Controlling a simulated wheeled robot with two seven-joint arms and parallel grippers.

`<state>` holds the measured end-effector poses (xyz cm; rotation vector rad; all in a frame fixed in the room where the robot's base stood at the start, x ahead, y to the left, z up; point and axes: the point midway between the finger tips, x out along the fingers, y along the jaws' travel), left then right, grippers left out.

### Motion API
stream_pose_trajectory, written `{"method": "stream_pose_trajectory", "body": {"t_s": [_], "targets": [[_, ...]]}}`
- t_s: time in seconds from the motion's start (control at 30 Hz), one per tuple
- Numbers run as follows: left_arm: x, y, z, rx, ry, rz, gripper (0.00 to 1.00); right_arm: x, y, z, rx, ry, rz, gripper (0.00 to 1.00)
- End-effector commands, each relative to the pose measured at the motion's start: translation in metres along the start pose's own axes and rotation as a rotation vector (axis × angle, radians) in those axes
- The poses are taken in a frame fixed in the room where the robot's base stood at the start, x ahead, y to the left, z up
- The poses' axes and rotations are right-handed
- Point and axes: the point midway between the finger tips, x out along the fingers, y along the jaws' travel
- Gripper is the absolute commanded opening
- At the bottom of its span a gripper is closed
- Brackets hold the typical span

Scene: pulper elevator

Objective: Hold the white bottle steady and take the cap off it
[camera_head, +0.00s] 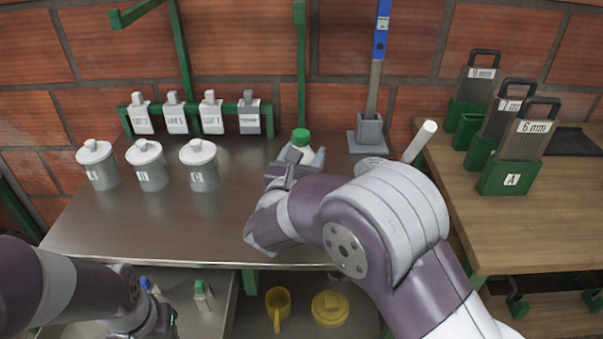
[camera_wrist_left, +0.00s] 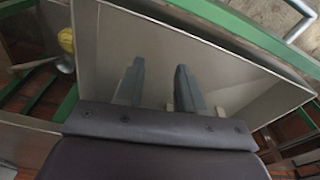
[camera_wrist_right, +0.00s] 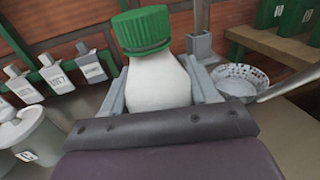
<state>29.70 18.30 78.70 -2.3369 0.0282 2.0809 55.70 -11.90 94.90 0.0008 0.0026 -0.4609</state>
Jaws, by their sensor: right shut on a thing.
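The white bottle (camera_wrist_right: 158,82) stands upright on the metal table, with its ribbed green cap (camera_wrist_right: 143,31) on top. In the head view the cap (camera_head: 301,137) shows above my right gripper (camera_head: 295,162), which hides most of the bottle. In the right wrist view the fingers of my right gripper (camera_wrist_right: 157,88) are on both sides of the bottle's body, shut on it below the cap. My left gripper (camera_wrist_left: 158,82) is open and empty, its fingers apart. In the head view it is low at the left, below the table's front edge, mostly hidden by its arm.
A blue-handled tool (camera_head: 380,40) in a grey holder and a white-handled bowl (camera_wrist_right: 238,86) are right of the bottle. Yellow mug (camera_head: 277,303) and small bottles (camera_head: 202,292) are lower down.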

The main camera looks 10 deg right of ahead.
Motion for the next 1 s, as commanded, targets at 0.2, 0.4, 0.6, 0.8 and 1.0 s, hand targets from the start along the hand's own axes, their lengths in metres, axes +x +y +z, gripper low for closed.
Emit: {"method": "stream_pose_trajectory", "body": {"t_s": [0.2,0.4,0.6,0.8,1.0], "targets": [[0.002,0.0,0.0,0.0,0.0,0.0,0.38,0.002,0.006,-0.025,-0.003,0.001,0.001,0.0],[0.003,0.0,0.0,0.0,0.0,0.0,0.38,0.002,0.005,-0.043,0.003,-0.002,0.0,0.0],[0.006,0.0,0.001,0.0,0.0,0.0,0.38,0.002,0.005,-0.045,0.002,-0.002,0.0,0.0],[0.01,0.0,0.001,0.0,0.0,0.0,0.38,0.002,0.005,-0.047,0.0,-0.001,0.0,0.69],[0.009,0.0,0.001,0.0,0.0,0.0,0.38,0.002,0.005,-0.046,0.0,0.0,0.0,0.85]]}}
